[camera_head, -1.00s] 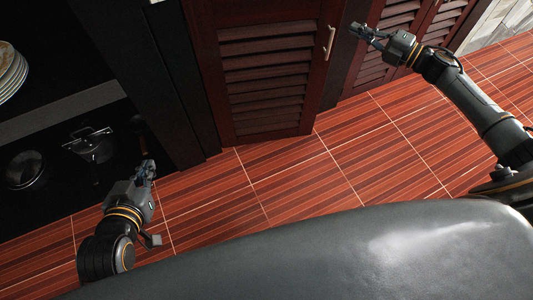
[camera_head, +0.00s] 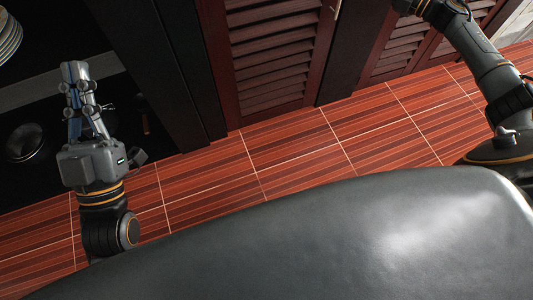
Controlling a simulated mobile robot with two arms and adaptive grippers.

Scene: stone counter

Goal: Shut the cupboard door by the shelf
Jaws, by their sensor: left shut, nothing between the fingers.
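The red-brown louvred cupboard door (camera_head: 268,62) stands at the top middle, beside the dark post of the open shelf. Its lower edge now runs about in line with the dark post (camera_head: 346,70) on its right, so it looks shut or nearly so. Its pale handle (camera_head: 336,8) is cut by the top edge. My left gripper (camera_head: 75,68) is shut and empty, in front of the dark shelf and left of the door, apart from it. My right arm reaches up to the top edge right of the door; its fingers are out of view.
The dark open shelf (camera_head: 52,75) at the left holds stacked plates (camera_head: 8,38) and a round lidded piece (camera_head: 24,142). More louvred doors (camera_head: 405,45) stand at the right. The red tiled floor (camera_head: 300,150) in front is clear.

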